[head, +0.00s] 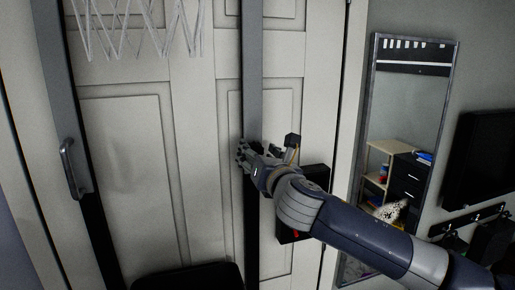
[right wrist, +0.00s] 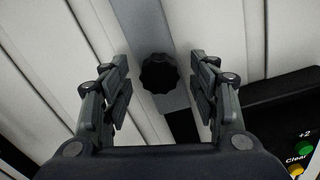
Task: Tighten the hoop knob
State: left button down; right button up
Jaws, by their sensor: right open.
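The hoop knob (right wrist: 158,73) is a black, scalloped round knob on a grey upright post (right wrist: 140,22), seen in the right wrist view. It sits between the two open fingers of my right gripper (right wrist: 160,88), with a gap on both sides. In the head view my right gripper (head: 245,158) is at the right-hand grey post (head: 253,70), and it hides the knob there. The hoop's white net (head: 138,28) hangs at the top left. My left gripper does not show.
A black box (head: 316,180) sits behind my right wrist; coloured buttons (right wrist: 303,149) show in the wrist view. White panelled doors (head: 130,150) stand behind the posts. A handle (head: 73,168) is on the left post. A mirror (head: 436,110) hangs at right.

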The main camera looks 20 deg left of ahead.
jog(key=shift+w+a, duration=0.15)
jog(key=shift+w, duration=0.05)
jog(key=c, duration=1.1)
jog(key=shift+o, duration=0.2)
jog(key=shift+m, duration=0.3)
jog(key=shift+m+b, duration=1.35)
jog(key=shift+m, duration=7.25)
